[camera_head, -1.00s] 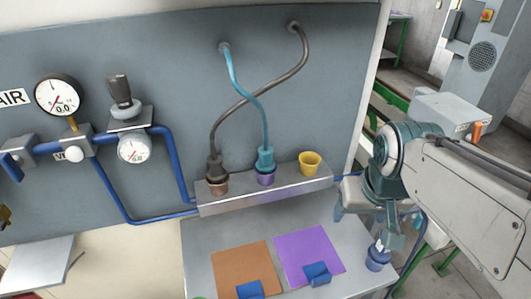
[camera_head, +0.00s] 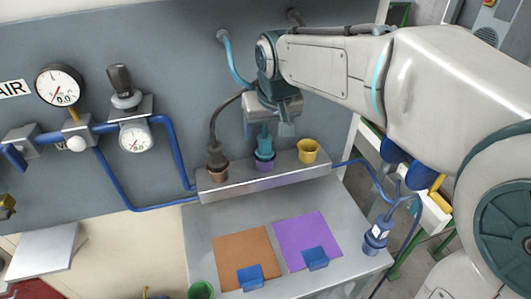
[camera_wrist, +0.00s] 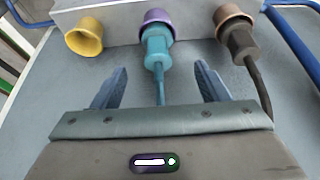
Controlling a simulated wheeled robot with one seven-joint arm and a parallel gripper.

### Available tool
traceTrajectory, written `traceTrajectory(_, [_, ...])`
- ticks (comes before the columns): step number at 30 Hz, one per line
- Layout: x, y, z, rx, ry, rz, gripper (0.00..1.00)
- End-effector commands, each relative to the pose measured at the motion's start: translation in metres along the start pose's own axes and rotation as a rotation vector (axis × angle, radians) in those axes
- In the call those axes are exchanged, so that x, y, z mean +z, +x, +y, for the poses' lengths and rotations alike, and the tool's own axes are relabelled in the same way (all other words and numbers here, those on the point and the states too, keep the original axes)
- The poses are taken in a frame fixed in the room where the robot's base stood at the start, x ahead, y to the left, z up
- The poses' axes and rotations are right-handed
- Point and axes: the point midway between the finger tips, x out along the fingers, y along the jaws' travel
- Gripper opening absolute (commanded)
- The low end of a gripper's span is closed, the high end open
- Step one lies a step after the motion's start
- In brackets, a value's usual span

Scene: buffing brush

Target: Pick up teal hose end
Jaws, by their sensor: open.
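The teal hose end (camera_head: 264,148) is seated upright in the purple cup (camera_head: 264,164) on the grey ledge. It also shows in the wrist view (camera_wrist: 157,45), with its teal hose running back between my fingers. My gripper (camera_wrist: 160,82) is open, with one finger on each side of the teal hose and the fingertips just short of the hose end's thick body. In the head view my gripper (camera_head: 270,128) is above the purple cup, and it and my arm hide part of the teal hose (camera_head: 232,62).
A brown hose end (camera_head: 216,157) sits in a brown cup to the left; its hose passes close to my gripper. A yellow cup (camera_head: 308,150) is to the right, looking empty. Below are orange (camera_head: 243,258) and purple (camera_head: 308,240) mats with blue blocks, and a blue tool (camera_head: 377,236).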

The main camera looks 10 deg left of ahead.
Motion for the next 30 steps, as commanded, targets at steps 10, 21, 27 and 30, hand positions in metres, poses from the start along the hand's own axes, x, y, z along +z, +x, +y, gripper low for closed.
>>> traceTrajectory(10, [0.000, 0.035, 0.001, 0.000, 0.000, -0.001, 0.68])
traceTrajectory(21, [0.001, 0.080, 0.002, 0.000, 0.001, -0.001, 0.68])
traceTrajectory(27, [0.000, 0.082, 0.003, 0.000, 0.000, 0.002, 0.68])
traceTrajectory(30, [0.000, 0.082, 0.003, 0.000, 0.000, 0.001, 0.51])
